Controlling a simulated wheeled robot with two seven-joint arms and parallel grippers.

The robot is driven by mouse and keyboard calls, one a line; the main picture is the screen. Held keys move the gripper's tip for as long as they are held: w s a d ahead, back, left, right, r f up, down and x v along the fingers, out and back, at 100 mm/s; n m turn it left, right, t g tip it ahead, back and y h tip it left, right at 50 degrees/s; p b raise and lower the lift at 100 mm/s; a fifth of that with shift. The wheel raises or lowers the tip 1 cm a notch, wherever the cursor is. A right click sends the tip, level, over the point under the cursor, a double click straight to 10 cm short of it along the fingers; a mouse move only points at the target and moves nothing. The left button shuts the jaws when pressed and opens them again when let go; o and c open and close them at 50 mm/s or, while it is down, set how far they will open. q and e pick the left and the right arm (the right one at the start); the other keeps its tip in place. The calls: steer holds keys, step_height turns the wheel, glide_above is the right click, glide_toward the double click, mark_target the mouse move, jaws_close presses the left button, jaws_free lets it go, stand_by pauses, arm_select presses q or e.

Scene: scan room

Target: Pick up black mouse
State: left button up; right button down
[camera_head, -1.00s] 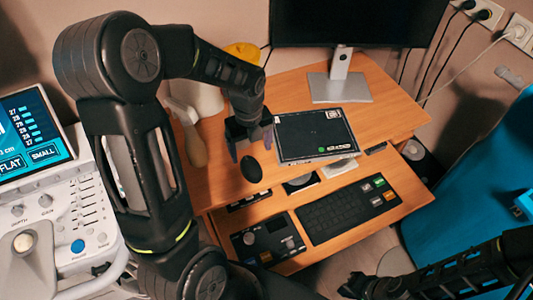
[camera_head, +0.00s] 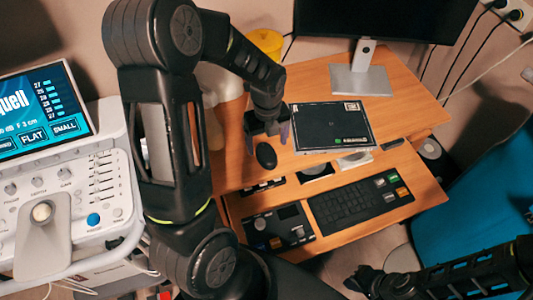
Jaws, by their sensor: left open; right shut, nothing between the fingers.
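The black mouse (camera_head: 266,156) lies on the wooden desk (camera_head: 228,170), left of a flat black device. My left gripper (camera_head: 267,143) is just behind the mouse, pointing down with its fingers spread to either side. The fingers are open and nothing is held between them. Whether they touch the mouse or the desk I cannot tell. My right gripper (camera_head: 360,281) is low in the view, in front of the desk, shut and empty.
The flat black device (camera_head: 332,127) lies close to the right of my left gripper. A monitor stand (camera_head: 361,78) is behind it. A keyboard (camera_head: 358,203) and a control box (camera_head: 279,228) sit on the lower shelf. An ultrasound console (camera_head: 65,190) stands at the left, a blue chair (camera_head: 470,200) at the right.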

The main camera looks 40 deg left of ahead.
mark_target(267, 150)
arm_select(q)
steer(key=shift+a+f+p, duration=0.2)
steer(key=shift+f+p, duration=0.3)
steer(key=shift+f, duration=1.85)
steer(key=shift+c, duration=0.2)
steer(key=c, duration=1.5)
steer(key=shift+o, duration=0.2)
steer(key=shift+w+r, duration=0.1)
step_height(267, 150, up, 10)
steer(key=b, duration=0.1)
